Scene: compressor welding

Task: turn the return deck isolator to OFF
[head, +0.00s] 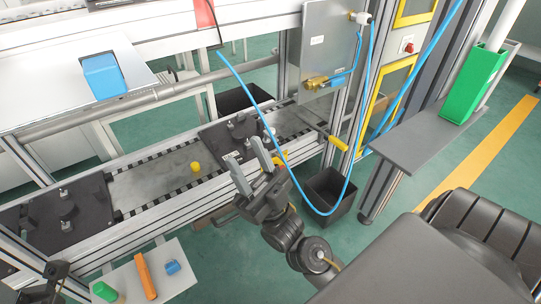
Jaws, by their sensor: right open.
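My right gripper (243,149) is open and empty, its two grey fingers apart above the front edge of the lower conveyor deck (150,186). A yellow lever-like handle (338,143) sticks out at the right end of this deck, to the right of the gripper and apart from it. I cannot tell for sure whether it is the return deck isolator, and no OFF mark is readable. A small yellow knob-like piece (195,168) stands on the deck, left of the fingers. A dark part at the lower left edge may belong to my left arm; no left fingers are clear.
Dark fixture plates (68,215) lie on the deck. A grey box (328,45) with a brass valve and blue hose (236,72) hangs above. A red button (409,47) is on the post. A black bin (330,190) stands on the floor. A small shelf (150,275) holds coloured pieces.

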